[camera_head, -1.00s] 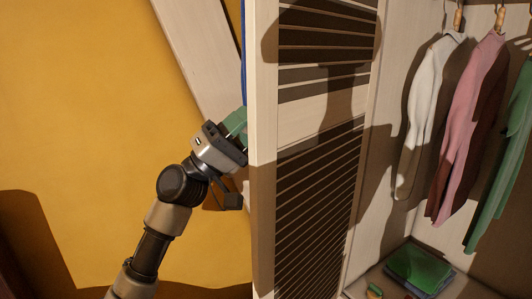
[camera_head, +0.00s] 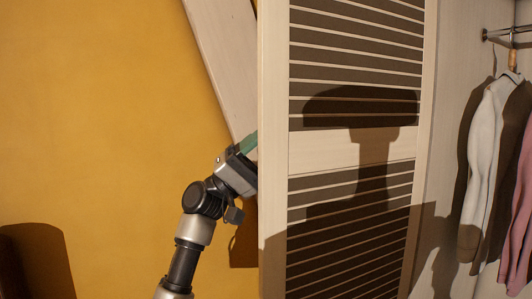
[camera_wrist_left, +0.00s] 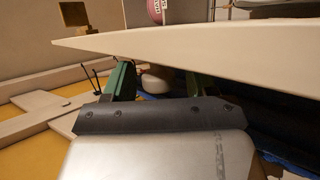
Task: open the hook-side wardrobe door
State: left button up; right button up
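A pale louvred wardrobe door (camera_head: 352,150) stands open in the middle of the head view, its narrow edge towards me. My left gripper (camera_head: 250,148) is at the left side of this edge, its green fingertips partly hidden behind the door. In the left wrist view the two green fingers of the left gripper (camera_wrist_left: 161,82) are apart. A small pale rounded thing (camera_wrist_left: 155,80) shows between them; I cannot tell whether they touch it. The pale door panel (camera_wrist_left: 190,45) crosses above the fingers. No hook can be made out. My right gripper is not in view.
A pale slanted panel (camera_head: 225,60) is behind the arm against the yellow wall (camera_head: 90,120). Right of the door is the wardrobe interior, with a white garment (camera_head: 490,150) and a pink one (camera_head: 520,215) on a rail (camera_head: 505,33).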

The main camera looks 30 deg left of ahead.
pick_arm(q)
jog(key=shift+t, duration=0.3)
jog(key=b+v, duration=0.3)
jog(key=v, duration=0.8)
jog(key=shift+r, duration=0.15)
